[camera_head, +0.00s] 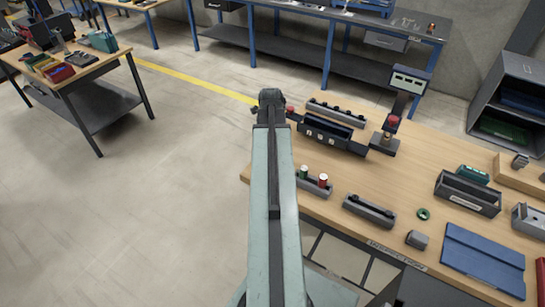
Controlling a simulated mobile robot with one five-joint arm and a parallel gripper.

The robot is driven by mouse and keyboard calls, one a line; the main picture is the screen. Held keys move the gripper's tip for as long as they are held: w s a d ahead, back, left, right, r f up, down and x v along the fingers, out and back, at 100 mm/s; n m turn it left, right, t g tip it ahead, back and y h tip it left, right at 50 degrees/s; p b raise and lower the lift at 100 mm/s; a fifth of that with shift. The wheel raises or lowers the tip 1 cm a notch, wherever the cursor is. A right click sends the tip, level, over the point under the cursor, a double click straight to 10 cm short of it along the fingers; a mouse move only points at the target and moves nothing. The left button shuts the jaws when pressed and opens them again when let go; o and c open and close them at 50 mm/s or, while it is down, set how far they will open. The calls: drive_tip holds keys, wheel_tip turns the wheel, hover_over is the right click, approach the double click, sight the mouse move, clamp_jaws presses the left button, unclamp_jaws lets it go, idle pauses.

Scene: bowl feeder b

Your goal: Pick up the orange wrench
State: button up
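I cannot make out an orange wrench in this view. My pale arm reaches up the middle of the picture. My gripper (270,97) is at its far end, dark, left of the wooden workbench (440,230). Its fingers are not clear, and I see nothing held in it. The arm hides part of the bench's left edge.
The bench carries a dark bin (325,130), a post with a display (410,80), a slotted block (369,209), a green ring (423,214), an open dark box (468,192) and a blue folder (484,260). Another table (85,68) stands far left. The floor between is clear.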

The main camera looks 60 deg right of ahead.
drive_tip(key=shift+f, duration=0.25)
drive_tip(key=shift+c, duration=0.3)
clamp_jaws()
idle(1.2)
